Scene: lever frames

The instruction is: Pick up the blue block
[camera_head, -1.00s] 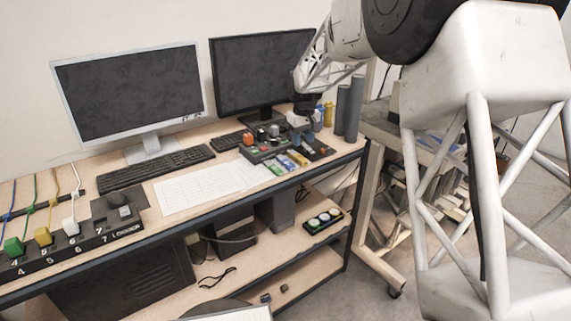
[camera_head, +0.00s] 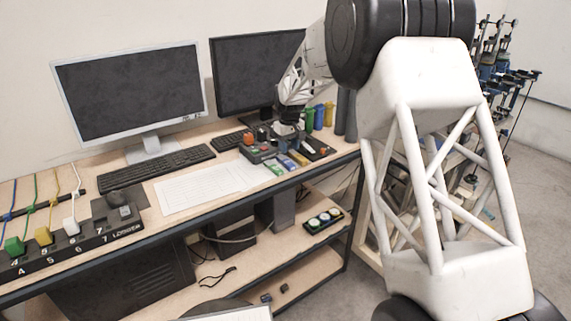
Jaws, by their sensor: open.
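A small blue block (camera_head: 287,162) lies in the front row of the dark control panel (camera_head: 262,153), between a green block (camera_head: 274,168) and a yellow one (camera_head: 299,158). My gripper (camera_head: 288,135) is open and points down over the back part of the panel, behind the blue block and apart from it in the picture. The fingertips are small and dark, and I cannot tell their height above the panel. My gripper hides part of the panel's back row.
Green, blue and yellow cylinders (camera_head: 319,117) stand to the right of my gripper, with a dark grey cylinder beside them. Two monitors (camera_head: 130,95) stand behind. White paper (camera_head: 197,188) lies left of the panel. A numbered rack (camera_head: 75,245) sits further left.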

